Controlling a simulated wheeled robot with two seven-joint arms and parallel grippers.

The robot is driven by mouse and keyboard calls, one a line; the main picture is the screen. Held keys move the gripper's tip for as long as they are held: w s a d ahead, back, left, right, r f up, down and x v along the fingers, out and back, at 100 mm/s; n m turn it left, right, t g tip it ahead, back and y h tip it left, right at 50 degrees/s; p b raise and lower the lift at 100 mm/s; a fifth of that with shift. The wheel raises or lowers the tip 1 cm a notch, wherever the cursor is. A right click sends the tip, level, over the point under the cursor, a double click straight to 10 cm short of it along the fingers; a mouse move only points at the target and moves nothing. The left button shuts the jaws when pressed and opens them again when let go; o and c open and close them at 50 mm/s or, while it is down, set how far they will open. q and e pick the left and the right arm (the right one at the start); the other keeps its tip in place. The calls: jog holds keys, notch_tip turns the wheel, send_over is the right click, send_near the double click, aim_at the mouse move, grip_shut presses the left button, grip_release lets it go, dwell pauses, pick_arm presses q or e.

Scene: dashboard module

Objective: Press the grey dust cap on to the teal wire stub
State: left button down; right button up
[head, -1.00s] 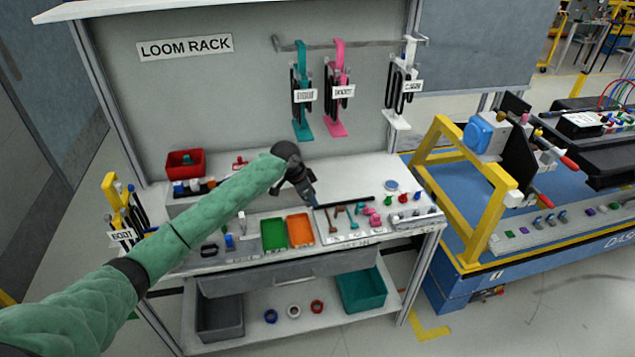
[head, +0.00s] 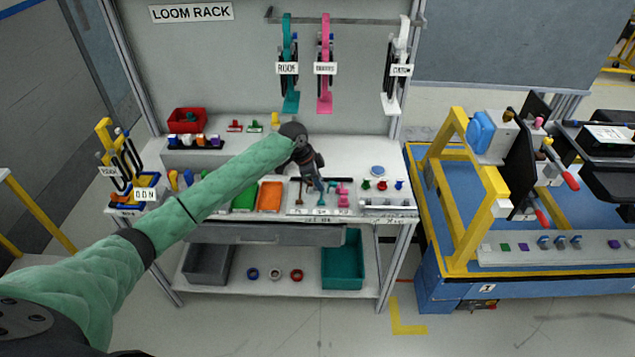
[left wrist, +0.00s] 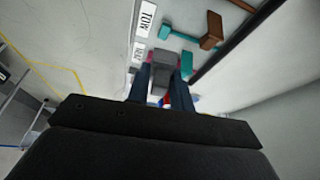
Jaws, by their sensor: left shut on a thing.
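My left gripper (head: 317,187) reaches over the right half of the loom-rack bench, above the row of small coloured parts. In the left wrist view its two dark blue fingers (left wrist: 160,88) are shut on a small grey block-like thing, which looks like the grey dust cap (left wrist: 163,73). The cap cannot be made out in the head view. A small teal part (head: 321,201), perhaps the teal wire stub, lies just below the fingertips. Teal pieces also show beyond the fingers in the left wrist view (left wrist: 181,35). My right gripper is not in view.
A brown part (left wrist: 212,31) lies beside the teal pieces, and pink parts (head: 343,196) lie to the right. Green and orange trays (head: 270,197) stand left of the gripper. Looms hang above on the rail (head: 350,20). A yellow-framed blue station (head: 440,262) stands at right.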

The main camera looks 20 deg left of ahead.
pick_arm(q)
jog(key=shift+w+d+r, duration=0.1)
jog(key=shift+d, duration=0.25)
jog(key=shift+w+m, duration=0.1)
jog(key=shift+m, duration=0.5)
jog(key=shift+d+g, duration=0.2)
jog(key=shift+g, duration=0.1)
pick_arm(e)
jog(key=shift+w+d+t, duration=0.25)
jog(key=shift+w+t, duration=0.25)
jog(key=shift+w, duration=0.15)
pick_arm(q)
jog(key=shift+a, duration=0.1)
